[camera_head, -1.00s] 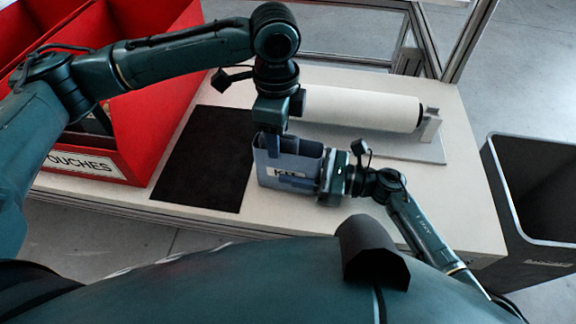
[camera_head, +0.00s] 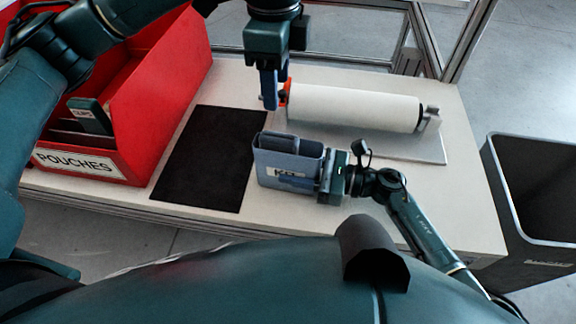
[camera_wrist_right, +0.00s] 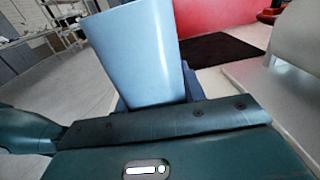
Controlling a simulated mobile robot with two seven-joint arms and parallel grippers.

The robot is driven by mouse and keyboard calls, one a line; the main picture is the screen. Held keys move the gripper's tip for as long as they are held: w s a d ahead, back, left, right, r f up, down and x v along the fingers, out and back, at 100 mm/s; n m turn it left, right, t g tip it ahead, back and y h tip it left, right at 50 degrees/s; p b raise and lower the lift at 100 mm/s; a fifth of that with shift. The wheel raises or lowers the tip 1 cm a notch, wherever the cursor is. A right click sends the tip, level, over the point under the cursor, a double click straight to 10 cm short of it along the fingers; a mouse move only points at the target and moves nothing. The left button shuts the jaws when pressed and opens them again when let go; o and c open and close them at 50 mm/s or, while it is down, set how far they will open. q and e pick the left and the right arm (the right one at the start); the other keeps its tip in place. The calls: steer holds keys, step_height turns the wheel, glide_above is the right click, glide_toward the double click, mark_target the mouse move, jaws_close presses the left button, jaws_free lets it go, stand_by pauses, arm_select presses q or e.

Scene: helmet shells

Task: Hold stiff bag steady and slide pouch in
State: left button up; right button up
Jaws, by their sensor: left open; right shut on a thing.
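In the right wrist view a pale blue bag wall (camera_wrist_right: 145,50) rises above the gripper. My left gripper (camera_head: 270,97) is open, above and behind the bag, apart from it, with nothing visible between its fingers. A dark green labelled pouch (camera_head: 90,116) stands in the red bin (camera_head: 155,100) marked "POUCHES".
A black mat (camera_head: 205,160) lies between bin and bag. A white roll (camera_head: 355,107) on a stand lies behind the bag, with orange showing at its left end near my left gripper. A dark open bin (camera_head: 535,240) stands off the table's right end.

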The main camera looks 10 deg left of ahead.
arm_select(q)
steer(key=shift+r, duration=0.15)
arm_select(e)
steer(key=o, duration=1.1)
steer(key=shift+d, duration=0.1)
steer(key=d, duration=1.1)
steer(key=shift+d, duration=0.35)
steer(key=d+b, duration=0.1)
steer(key=d, duration=0.1)
steer(key=d+b, duration=0.1)
steer(key=d, duration=0.2)
steer(key=shift+d+f+b, duration=0.2)
steer(key=shift+d+b, duration=0.1)
steer(key=shift+d, duration=0.05)
arm_select(q)
step_height(320, 180, down, 3)
steer(key=shift+f, duration=0.1)
arm_select(e)
steer(key=shift+d+r, duration=0.15)
steer(key=shift+d, duration=0.6)
